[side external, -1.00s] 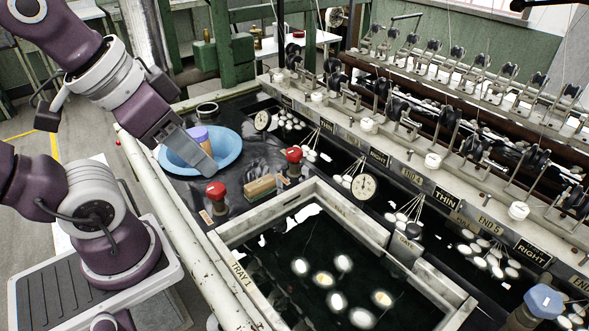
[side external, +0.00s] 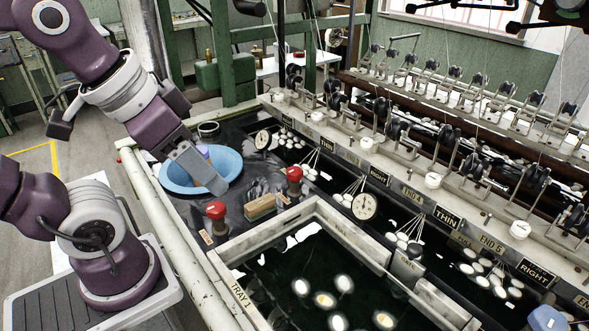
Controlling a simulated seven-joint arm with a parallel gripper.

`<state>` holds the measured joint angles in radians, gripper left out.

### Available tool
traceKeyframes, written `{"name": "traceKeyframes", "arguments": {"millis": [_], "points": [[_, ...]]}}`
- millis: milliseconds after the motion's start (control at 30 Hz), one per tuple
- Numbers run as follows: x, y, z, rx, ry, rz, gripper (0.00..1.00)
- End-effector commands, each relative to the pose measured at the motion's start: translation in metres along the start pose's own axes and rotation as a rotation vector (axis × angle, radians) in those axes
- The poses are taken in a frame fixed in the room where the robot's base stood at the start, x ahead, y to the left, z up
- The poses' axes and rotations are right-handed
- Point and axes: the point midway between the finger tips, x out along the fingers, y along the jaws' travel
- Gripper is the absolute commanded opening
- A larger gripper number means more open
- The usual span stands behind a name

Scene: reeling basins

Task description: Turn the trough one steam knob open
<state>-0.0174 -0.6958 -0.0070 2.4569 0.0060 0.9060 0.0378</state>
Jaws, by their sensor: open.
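Two red-topped knobs stand on the dark wet bench: a near one (side external: 215,210) by the tray's corner and a far one (side external: 294,174) further right. Each has a small tag beside it, too small to read, so I cannot tell which is the trough one steam knob. My gripper (side external: 219,187) points down and right over the right part of the blue basin (side external: 176,187), up and left of the near knob and apart from both knobs. Its jaws are open, but the gap between the fingers is hidden from this side.
A wooden-backed brush (side external: 262,207) lies between the knobs. A purple-topped object (side external: 203,150) shows in the basin, partly behind my gripper. The framed tray (side external: 239,293) marked "TRAY 1" holds pale cocoons in dark water. Dial gauges (side external: 364,206) and the reeling rail (side external: 395,185) stand at right.

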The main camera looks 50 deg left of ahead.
Motion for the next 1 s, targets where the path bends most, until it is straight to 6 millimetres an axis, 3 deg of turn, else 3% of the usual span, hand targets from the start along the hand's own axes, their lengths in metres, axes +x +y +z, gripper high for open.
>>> {"name": "traceKeyframes", "arguments": {"millis": [167, 267, 400, 500, 600, 733, 1000], "points": [[0.027, -0.028, -0.087, 0.211, -0.145, -0.047, 0.62], [0.069, -0.057, -0.138, 0.359, -0.244, -0.032, 0.62], [0.155, -0.108, -0.185, 0.547, -0.362, 0.048, 0.62], [0.214, -0.142, -0.195, 0.644, -0.409, 0.119, 0.62], [0.257, -0.165, -0.194, 0.705, -0.432, 0.174, 0.62], [0.282, -0.176, -0.189, 0.739, -0.44, 0.206, 0.62], [0.325, -0.175, -0.167, 0.742, -0.442, 0.209, 0.62]]}}
